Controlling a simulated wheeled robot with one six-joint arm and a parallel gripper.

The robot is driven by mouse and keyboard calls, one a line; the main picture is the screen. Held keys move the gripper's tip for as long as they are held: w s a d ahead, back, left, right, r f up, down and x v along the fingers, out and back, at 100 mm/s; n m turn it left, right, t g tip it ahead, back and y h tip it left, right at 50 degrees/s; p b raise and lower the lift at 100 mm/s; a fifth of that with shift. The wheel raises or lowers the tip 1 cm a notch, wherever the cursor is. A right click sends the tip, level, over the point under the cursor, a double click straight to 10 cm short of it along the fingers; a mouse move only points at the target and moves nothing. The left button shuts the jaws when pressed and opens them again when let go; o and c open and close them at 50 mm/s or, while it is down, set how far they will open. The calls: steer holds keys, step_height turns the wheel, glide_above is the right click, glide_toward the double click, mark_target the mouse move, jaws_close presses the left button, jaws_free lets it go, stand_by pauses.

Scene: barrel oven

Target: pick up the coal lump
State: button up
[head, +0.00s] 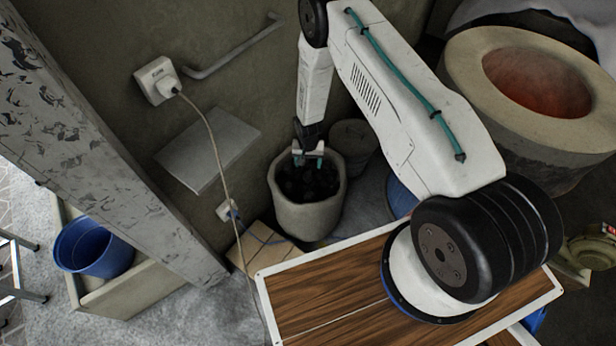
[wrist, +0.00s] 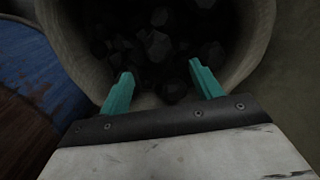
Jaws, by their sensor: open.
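Several dark coal lumps (wrist: 158,46) lie inside a round pale bin (wrist: 262,28) in the wrist view. In the head view the coal (head: 308,184) shows as a black heap inside the same bin (head: 306,216). My gripper (wrist: 164,84) has two teal fingers, spread apart with nothing between them that I can see held. In the head view my gripper (head: 308,158) is at the bin's mouth, by its far rim, above the coal. Single lumps are hard to tell apart in the dark, and the bin's floor is hidden.
A round oven (head: 462,62) with a glowing opening stands at the right. A blue bucket (head: 94,250) is at the left. A cable hangs from a wall socket (head: 158,80) left of the bin. A grey wall shelf (head: 208,148) and a cardboard box (head: 264,250) are close by.

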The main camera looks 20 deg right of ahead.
mark_target(308, 174)
steer(key=f, duration=0.4)
steer(key=s+f, duration=0.1)
steer(key=f, duration=0.2)
steer(key=shift+a+f, duration=0.1)
steer(key=shift+a, duration=0.05)
steer(key=c, duration=1.1)
